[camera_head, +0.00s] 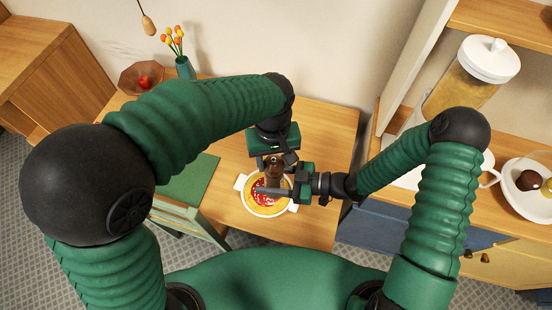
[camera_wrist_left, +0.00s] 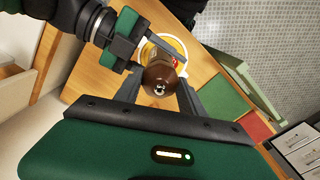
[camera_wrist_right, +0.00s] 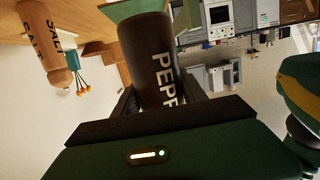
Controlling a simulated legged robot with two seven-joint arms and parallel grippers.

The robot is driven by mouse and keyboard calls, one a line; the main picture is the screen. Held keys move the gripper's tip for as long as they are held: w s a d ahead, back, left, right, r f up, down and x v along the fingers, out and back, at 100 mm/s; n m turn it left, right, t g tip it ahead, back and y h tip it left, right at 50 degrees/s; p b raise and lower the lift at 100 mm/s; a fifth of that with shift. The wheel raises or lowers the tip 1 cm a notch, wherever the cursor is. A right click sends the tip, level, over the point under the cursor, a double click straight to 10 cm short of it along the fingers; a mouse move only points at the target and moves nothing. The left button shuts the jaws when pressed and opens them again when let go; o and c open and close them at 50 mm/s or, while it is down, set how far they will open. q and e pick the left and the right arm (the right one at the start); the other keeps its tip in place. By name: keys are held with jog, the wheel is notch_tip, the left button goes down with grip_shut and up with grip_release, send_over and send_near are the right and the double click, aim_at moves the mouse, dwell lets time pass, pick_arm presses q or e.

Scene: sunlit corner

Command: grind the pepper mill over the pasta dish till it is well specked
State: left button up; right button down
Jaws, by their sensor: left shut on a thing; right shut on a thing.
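The brown pepper mill (camera_head: 274,171) is upright over the pasta dish (camera_head: 290,206), a white-handled dish with yellow pasta and red sauce. My left gripper (camera_head: 272,157) is shut on the mill's top from above; the dark knob (camera_wrist_left: 160,80) shows between its fingers in the left wrist view. My right gripper (camera_head: 284,191) is shut on the mill's body from the right; the body (camera_wrist_right: 150,60) with part of the word PEPPER fills the right wrist view's middle. White flecks show on the red sauce.
The dish stands on a wooden table (camera_head: 325,140). A bowl with a red fruit (camera_head: 141,77) and a vase of flowers (camera_head: 184,66) stand at the far left. A green chair (camera_head: 190,185) is at the left. A shelf with a pasta jar (camera_head: 465,88) is on the right.

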pick_arm(q)
jog(key=m, duration=0.4)
jog(key=shift+a+m, duration=0.35)
jog(key=shift+m, duration=0.05)
jog(key=m, duration=0.2)
jog(key=shift+s+m, duration=0.1)
jog(key=shift+m, duration=0.2)
jog(key=m, duration=0.4)
jog(key=shift+d+m, duration=0.2)
jog(key=shift+m, duration=0.1)
jog(key=m, duration=0.3)
jog(key=shift+d, duration=0.15)
jog(key=o, duration=1.4)
